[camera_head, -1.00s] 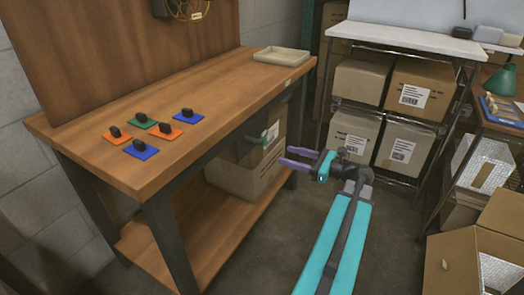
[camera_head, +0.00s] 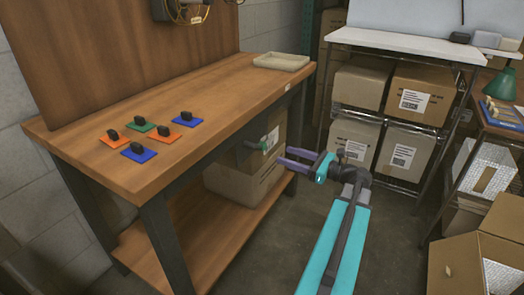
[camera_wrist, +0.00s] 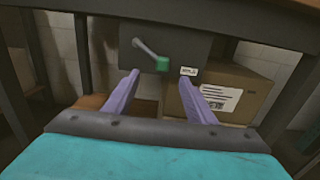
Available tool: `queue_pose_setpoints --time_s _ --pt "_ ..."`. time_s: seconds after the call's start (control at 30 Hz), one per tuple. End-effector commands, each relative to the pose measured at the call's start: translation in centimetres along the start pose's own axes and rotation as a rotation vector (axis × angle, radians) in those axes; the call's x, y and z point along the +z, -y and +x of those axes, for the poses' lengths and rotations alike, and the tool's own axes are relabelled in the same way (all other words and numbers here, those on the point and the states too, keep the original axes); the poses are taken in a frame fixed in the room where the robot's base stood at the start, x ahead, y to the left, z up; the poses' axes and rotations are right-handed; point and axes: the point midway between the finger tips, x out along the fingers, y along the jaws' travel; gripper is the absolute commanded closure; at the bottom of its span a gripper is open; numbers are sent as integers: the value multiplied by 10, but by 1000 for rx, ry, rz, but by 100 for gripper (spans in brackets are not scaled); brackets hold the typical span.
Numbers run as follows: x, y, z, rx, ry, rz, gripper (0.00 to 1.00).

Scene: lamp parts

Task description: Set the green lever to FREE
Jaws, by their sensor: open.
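The lever's green knob (camera_wrist: 162,64) is at the end of a grey arm that slopes down to the right from its pivot on a dark box (camera_wrist: 180,42) under the bench top. A small white label (camera_wrist: 188,71) sits right of the knob; its text is too small to read. In the head view the lever (camera_head: 271,139) shows below the bench's front edge. My gripper (camera_wrist: 160,79) is open and empty, its two purple fingers pointing at the box, with the knob between and just above the tips in the picture. In the head view my gripper (camera_head: 284,158) is just right of the lever, apparently apart from it.
The wooden bench (camera_head: 90,150) carries several orange, green and blue plates with black knobs, and a beige tray (camera_head: 282,62). A cardboard box (camera_head: 245,181) stands on its lower shelf behind the lever. Boxes fill the rack (camera_head: 400,42) behind. Open floor lies around my arm.

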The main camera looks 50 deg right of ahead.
Motion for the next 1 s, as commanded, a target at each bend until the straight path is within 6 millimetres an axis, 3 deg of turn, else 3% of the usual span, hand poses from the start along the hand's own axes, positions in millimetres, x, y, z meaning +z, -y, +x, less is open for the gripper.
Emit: queue_pose_setpoints --time_s 0.7,1.0 --pt "-2 0 92 1 0 0 49" --pt "0 1 110 -2 0 0 49"
